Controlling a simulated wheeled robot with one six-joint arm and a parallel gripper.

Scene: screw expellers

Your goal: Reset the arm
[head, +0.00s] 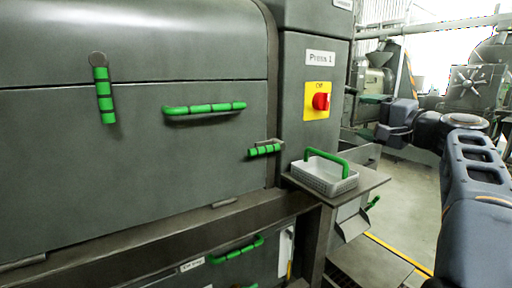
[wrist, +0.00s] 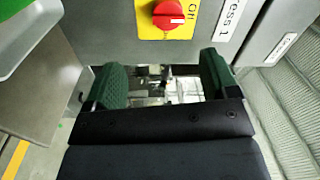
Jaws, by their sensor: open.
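My gripper (head: 366,132) is in the head view at the right, on my dark arm that comes in from the right edge. It points left, toward the grey machine's side. In the wrist view its two green-padded fingers (wrist: 164,86) stand wide apart with nothing between them. A red rotary switch (head: 321,101) sits on a yellow plate (head: 312,112) under the "Press 1" label. The switch also shows at the top of the wrist view (wrist: 168,14), beyond the fingers and clear of them.
A grey basket (head: 318,181) with a green handle rests on a small shelf (head: 367,182) below my gripper's left. The press (head: 130,150) has several green handles. Open floor (head: 405,200) lies between the shelf and my arm. Other machines (head: 470,90) stand behind.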

